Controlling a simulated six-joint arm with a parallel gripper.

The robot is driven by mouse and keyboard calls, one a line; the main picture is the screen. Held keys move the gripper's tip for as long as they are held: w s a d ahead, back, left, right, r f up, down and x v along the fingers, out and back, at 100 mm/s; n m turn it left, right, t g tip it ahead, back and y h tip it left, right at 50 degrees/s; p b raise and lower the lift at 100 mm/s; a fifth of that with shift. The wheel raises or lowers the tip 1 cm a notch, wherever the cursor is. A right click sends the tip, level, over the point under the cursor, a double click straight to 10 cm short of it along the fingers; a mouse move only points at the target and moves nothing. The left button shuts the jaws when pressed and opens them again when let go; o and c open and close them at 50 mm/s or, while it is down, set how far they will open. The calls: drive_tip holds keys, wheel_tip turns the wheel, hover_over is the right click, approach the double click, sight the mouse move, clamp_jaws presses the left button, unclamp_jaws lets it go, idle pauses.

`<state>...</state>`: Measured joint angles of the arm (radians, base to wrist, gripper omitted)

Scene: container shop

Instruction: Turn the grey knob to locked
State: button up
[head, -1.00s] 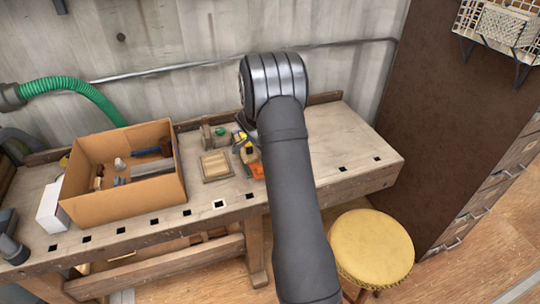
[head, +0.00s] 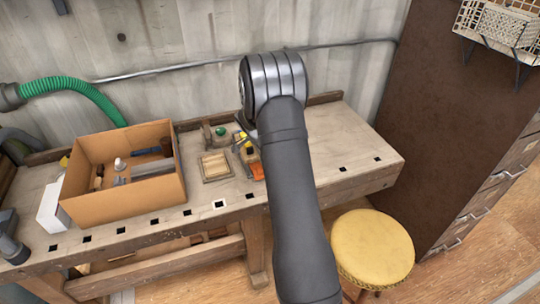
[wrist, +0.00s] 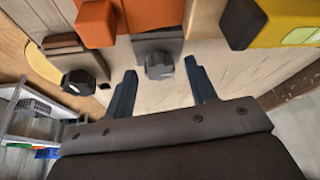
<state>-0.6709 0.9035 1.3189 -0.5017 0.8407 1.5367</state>
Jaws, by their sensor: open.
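In the wrist view a grey knob (wrist: 159,66) with a ridged rim sits on the front of a grey block (wrist: 157,44). My gripper (wrist: 160,68) is open, with one dark blue finger on each side of the knob and a gap to it on both sides. I cannot read any lock marking on the knob. A second, darker knob (wrist: 78,82) is on a brown block to the left, outside the fingers. In the head view my arm hides the knob and most of the gripper.
An orange block (wrist: 152,16) is just beyond the grey knob, and a yellow and black object (wrist: 285,25) is to the right. On the workbench (head: 340,150) stand a cardboard box (head: 130,205) and a small wooden tray (head: 215,166). A yellow stool (head: 372,246) stands in front.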

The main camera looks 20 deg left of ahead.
drive_tip(key=v, duration=1.7)
drive_tip(key=shift+w+d+r, duration=0.1)
drive_tip(key=x, duration=1.7)
drive_tip(key=shift+f, duration=0.25)
drive_tip(key=shift+r, duration=0.1)
